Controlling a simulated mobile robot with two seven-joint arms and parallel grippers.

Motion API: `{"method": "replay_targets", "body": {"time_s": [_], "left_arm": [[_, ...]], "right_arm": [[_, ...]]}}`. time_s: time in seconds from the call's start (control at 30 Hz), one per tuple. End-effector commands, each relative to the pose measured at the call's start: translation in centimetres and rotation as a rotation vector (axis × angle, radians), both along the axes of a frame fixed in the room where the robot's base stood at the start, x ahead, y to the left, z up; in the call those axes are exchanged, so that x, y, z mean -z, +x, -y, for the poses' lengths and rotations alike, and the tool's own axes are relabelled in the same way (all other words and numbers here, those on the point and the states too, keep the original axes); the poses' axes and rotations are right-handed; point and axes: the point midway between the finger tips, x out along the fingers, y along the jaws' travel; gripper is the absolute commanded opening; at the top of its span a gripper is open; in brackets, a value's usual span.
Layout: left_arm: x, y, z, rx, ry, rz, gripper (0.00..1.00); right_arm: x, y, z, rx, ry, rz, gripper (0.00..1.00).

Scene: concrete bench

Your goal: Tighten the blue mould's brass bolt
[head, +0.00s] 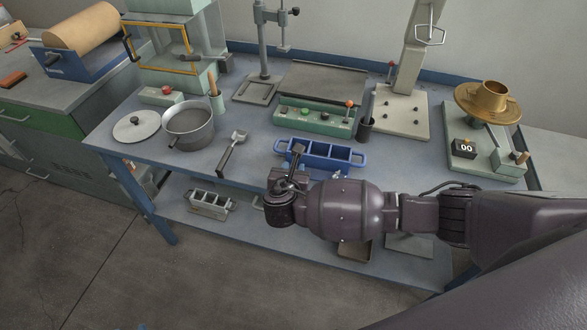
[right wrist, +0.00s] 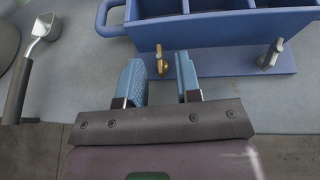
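The blue mould (head: 337,158), a three-compartment tray with end handles, sits near the bench's front edge; its front flange also shows in the right wrist view (right wrist: 215,62). The brass bolt (right wrist: 161,60) stands upright at the flange's left part. A grey bolt (right wrist: 270,54) with a tilted lever stands at the right part. My right gripper (right wrist: 160,80) is open and empty, its two blue fingers apart. In the head view my right gripper (head: 291,178) partly hides the mould's front left. My left gripper is not in view.
A grey mould (head: 210,205) is on the lower shelf. Bench left of the mould is partly clear.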

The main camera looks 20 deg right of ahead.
Motion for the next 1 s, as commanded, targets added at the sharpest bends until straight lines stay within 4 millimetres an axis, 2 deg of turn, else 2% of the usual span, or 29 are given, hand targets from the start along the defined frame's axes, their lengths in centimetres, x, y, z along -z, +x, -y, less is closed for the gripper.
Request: {"method": "replay_targets", "body": {"time_s": [0.2, 0.47, 0.5, 0.7, 1.0], "left_arm": [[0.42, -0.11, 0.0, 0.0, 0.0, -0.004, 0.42], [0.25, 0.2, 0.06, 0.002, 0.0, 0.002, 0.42], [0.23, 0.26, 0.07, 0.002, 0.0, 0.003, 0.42], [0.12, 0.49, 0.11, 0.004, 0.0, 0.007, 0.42], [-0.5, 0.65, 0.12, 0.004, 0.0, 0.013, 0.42]], "right_arm": [[0.52, 1.1, 0.58, 0.0, 0.001, 0.0, 0.32], [0.51, 1.19, 0.63, 0.0, 0.001, 0.0, 0.32], [0.5, 1.19, 0.62, 0.0, 0.001, 0.0, 0.3], [0.51, 1.17, 0.6, 0.0, 0.001, 0.0, 0.0], [0.35, 1.16, 0.46, 0.027, 0.003, 0.0, 0.0]]}}
